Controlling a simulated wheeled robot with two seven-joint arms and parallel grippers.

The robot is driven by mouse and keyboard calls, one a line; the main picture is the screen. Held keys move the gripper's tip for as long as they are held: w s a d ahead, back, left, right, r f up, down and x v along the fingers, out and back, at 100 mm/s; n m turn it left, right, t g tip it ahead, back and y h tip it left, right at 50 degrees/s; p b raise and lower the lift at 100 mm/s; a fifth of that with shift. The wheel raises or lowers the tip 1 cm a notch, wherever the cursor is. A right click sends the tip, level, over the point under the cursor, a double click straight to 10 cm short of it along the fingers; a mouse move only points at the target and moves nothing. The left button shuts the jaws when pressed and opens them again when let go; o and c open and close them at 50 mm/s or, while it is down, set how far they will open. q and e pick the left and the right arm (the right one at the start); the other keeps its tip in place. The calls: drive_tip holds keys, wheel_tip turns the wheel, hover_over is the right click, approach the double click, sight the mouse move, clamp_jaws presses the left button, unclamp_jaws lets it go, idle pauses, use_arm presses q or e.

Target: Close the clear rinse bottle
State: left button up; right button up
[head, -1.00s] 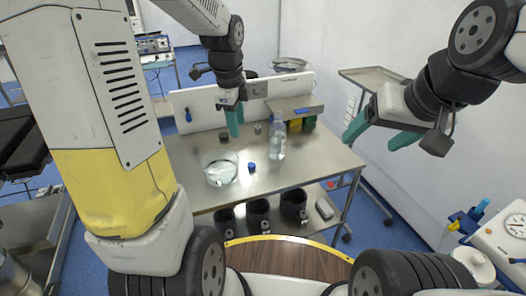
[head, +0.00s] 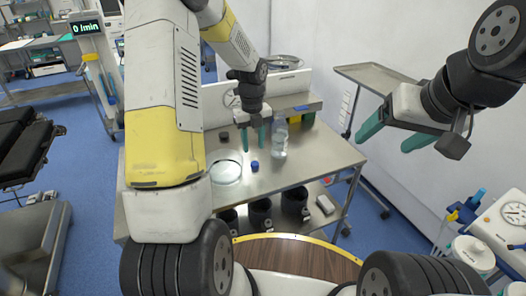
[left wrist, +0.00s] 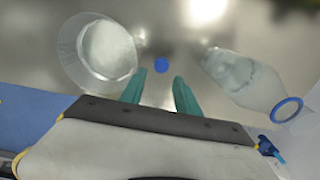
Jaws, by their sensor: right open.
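The clear rinse bottle (head: 279,140) stands upright on the steel table. In the left wrist view the bottle (left wrist: 243,78) shows from above, with a blue ring around its uncapped mouth. A small blue cap (head: 255,165) lies on the tabletop left of the bottle, and shows in the left wrist view (left wrist: 161,64). My left gripper (head: 253,141) is open and empty above the table, beside the bottle. In the left wrist view its teal fingers (left wrist: 159,90) are apart, with the cap seen beyond the gap. My right gripper (head: 388,132) is open and empty, off the table's right side.
A clear bowl (head: 226,172) stands left of the cap and also shows in the left wrist view (left wrist: 97,50). The steel table (head: 306,165) is bare to the right and in front. A white panel and a small shelf stand behind the bottle.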

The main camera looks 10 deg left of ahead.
sight(254, 163)
use_arm(q)
drive_tip(key=shift+f, duration=1.15)
drive_tip(key=shift+f, duration=0.1)
wheel_tip(254, 163, down, 5)
drive_tip(key=shift+w+d+f, duration=0.1)
drive_tip(key=shift+w, duration=0.05)
clamp_jaws()
